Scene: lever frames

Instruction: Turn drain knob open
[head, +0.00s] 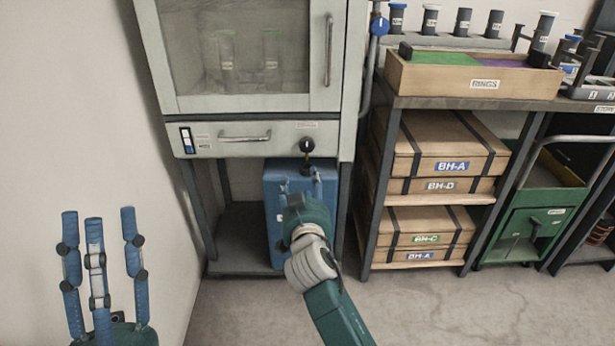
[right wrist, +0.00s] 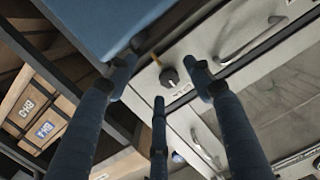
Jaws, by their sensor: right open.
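A round black knob (head: 307,145) sits at the right end of the pale front panel (head: 263,136), under a small label too blurred to read. In the right wrist view the knob (right wrist: 170,77) shows between my spread fingers, with a small yellowish piece beside it. My right gripper (head: 306,182) is open and empty, just below and in front of the knob; I see no contact. In the right wrist view its fingers (right wrist: 160,82) stand apart. My left gripper (head: 98,230) is open and empty at the lower left, its blue fingers pointing up, far from the cabinet.
The panel has a drawer handle (head: 244,137) and a small blue-white switch (head: 187,140). A glass-fronted cabinet (head: 240,103) is above. A blue box (head: 273,215) stands below. A shelf (head: 391,150) with boxes is to the right. A blue round valve handle (head: 379,26) hangs beside the cabinet.

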